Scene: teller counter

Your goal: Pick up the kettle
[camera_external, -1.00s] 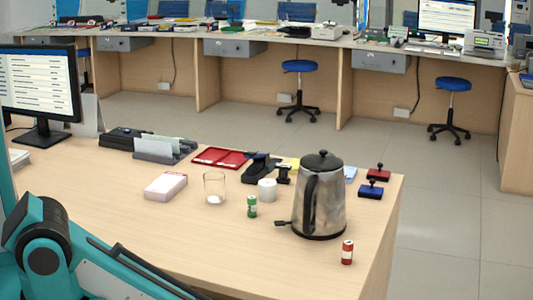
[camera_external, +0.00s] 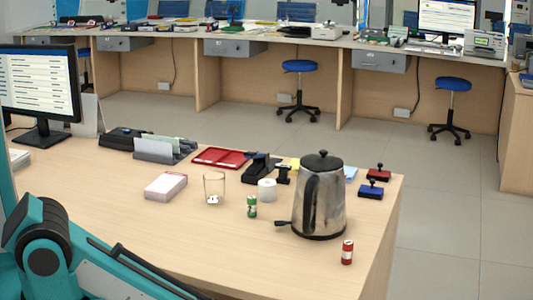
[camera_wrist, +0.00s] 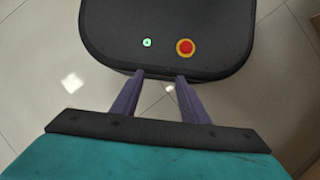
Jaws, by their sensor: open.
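The kettle (camera_external: 320,200) is a steel one with a black lid, handle and base ring. It stands upright on the wooden desk near its right end, with the black handle facing the camera. My gripper (camera_wrist: 158,76) shows in the wrist view with its two dark fingers apart and nothing between them. The fingers point at a black rounded surface with a red button and a green light, above a tiled floor. The kettle is not in the wrist view. In the external view only my teal arm shows at the lower left, and the gripper is out of frame.
The desk's front middle is clear.

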